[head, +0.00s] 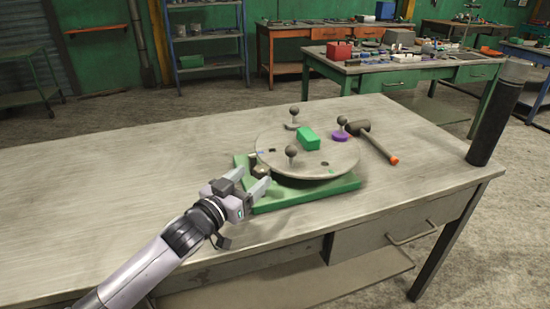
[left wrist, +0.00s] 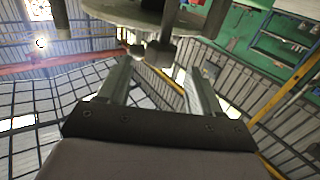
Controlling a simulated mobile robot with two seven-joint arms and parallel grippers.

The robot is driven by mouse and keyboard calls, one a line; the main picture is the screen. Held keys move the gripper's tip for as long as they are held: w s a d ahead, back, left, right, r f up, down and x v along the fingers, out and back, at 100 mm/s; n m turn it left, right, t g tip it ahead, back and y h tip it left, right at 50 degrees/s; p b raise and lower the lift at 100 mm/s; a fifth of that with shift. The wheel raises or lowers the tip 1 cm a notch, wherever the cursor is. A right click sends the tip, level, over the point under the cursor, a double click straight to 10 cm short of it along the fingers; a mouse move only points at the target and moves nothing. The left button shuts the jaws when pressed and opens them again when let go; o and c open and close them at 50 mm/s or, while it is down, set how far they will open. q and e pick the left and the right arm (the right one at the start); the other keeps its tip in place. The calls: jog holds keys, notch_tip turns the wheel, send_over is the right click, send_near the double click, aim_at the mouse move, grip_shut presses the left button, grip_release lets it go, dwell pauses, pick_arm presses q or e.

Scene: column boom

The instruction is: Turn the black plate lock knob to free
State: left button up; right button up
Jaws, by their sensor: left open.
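A round grey plate (head: 270,150) sits on a green base (head: 300,198) on the bench. A small dark knob (head: 261,170) shows at the plate's left edge, low by the base; I take it for the lock knob. My left gripper (head: 254,181) is open beside it, fingers pointing at it. In the left wrist view a dark knob (left wrist: 160,54) shows under the plate rim (left wrist: 135,18), between and beyond the open fingers (left wrist: 157,83). I cannot tell whether they touch it. The knob's marking is too small to read. My right gripper is out of view.
On the plate stand a green block (head: 308,138), a purple piece (head: 340,136) and several ball-topped posts. A mallet (head: 372,142) lies right of the plate. A dark upright cylinder (head: 498,112) is at the bench's right end. The bench's left part is clear.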

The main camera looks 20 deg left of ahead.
pick_arm(q)
jog(key=shift+w+d+r, duration=0.1)
jog(key=shift+w+r, duration=0.05)
jog(key=shift+w, duration=0.3)
jog(key=shift+x, duration=3)
